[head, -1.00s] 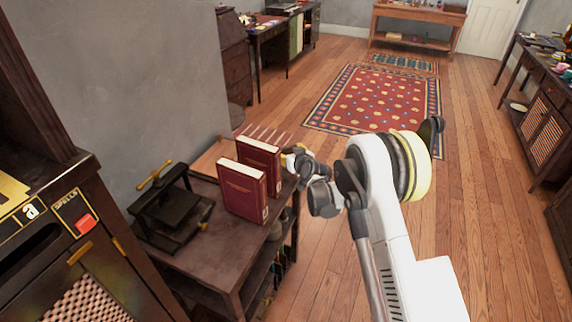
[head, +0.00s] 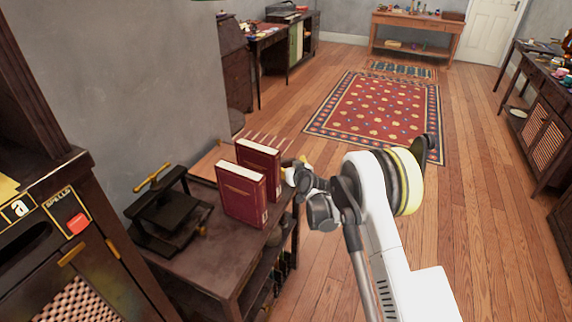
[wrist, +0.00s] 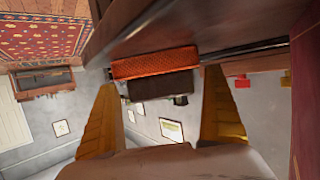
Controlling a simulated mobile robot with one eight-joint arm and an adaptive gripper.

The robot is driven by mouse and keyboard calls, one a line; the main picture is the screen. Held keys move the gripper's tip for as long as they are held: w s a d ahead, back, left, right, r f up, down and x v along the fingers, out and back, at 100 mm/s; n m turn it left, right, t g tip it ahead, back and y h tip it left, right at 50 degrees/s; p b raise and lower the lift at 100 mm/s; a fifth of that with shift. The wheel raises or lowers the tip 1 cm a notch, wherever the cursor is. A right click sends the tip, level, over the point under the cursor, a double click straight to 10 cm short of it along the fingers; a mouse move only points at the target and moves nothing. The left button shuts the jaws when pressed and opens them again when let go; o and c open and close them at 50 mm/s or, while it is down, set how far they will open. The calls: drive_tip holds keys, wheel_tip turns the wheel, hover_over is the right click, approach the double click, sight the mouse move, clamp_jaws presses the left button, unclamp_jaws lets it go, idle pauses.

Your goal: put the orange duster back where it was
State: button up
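The orange duster (wrist: 155,65), an orange block with a dark part (wrist: 160,86), shows at the upper middle of the wrist view, against the dark wooden edge of the furniture. My gripper (wrist: 162,82) has its two yellow fingers wide apart on either side of it. Narrow gaps show between the fingers and the dark part, and I see no clear grip.
Two upright red books (head: 241,193) stand on the dark table (head: 205,262) beside my gripper. A black press (head: 168,215) stands left of them. One book's red cover (wrist: 307,95) borders the wrist view at right. Open wooden floor (head: 350,250) lies right of the table.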

sight(287, 163)
drive_tip(key=shift+r, duration=0.15)
drive_tip(key=p+v, duration=0.2)
drive_tip(key=v, duration=0.4)
drive_tip(key=shift+s+d+r+p, duration=0.1)
drive_tip(key=shift+s+r+p, duration=0.1)
drive_tip(key=shift+p, duration=0.15)
drive_tip(key=shift+s+d+r, duration=0.1)
drive_tip(key=shift+s+d, duration=0.1)
drive_tip(key=shift+s, duration=0.3)
drive_tip(key=s+d+r+m+g+h, duration=0.1)
drive_tip(key=s+d+r, duration=0.5)
drive_tip(key=r, duration=0.4)
drive_tip(key=s+d+r+m+g+h, duration=0.1)
drive_tip(key=s+d+r, duration=0.3)
drive_tip(key=s+r, duration=0.6)
drive_tip(key=s+d+m+g+h, duration=0.1)
drive_tip(key=s+d, duration=0.3)
drive_tip(key=s, duration=0.5)
drive_tip(key=s+d+m+g+h, duration=0.1)
drive_tip(key=s+d, duration=0.3)
drive_tip(key=s, duration=0.6)
drive_tip(key=s+d+m+g+h, duration=0.1)
drive_tip(key=s+d, duration=0.3)
drive_tip(key=s, duration=0.5)
drive_tip(key=shift+s+r+g+h, duration=0.2)
drive_tip(key=shift+g+h, duration=0.1)
drive_tip(key=shift+h, duration=0.2)
